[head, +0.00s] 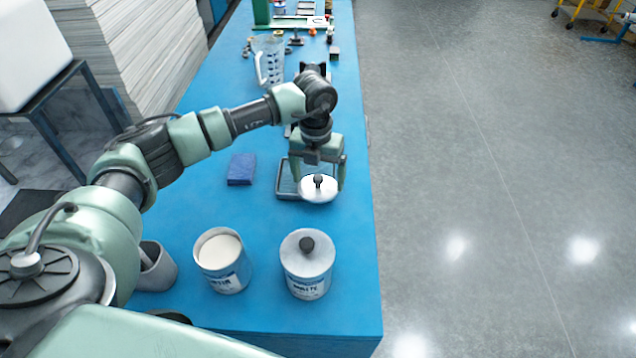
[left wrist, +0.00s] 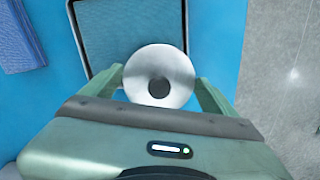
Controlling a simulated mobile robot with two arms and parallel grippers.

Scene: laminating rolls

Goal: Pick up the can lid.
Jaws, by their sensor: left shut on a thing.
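The white, round can lid (head: 328,193) with a black knob is over the right front part of a dark-rimmed tray (head: 285,186) on the blue table. My left gripper (head: 320,180) points down and is shut on the lid, with a finger on either side. The left wrist view shows the lid (left wrist: 178,62) between the fingers of the left gripper (left wrist: 160,82), knob facing the camera. I cannot tell whether it touches the tray. An open can (head: 222,280) with white contents stands nearer. My right gripper is not in view.
A second can (head: 306,287) has its own black-knobbed lid on. A grey cup (head: 158,268) stands at the left, and a blue block (head: 241,169) lies left of the tray. A clear jug (head: 268,62) and small items stand farther back.

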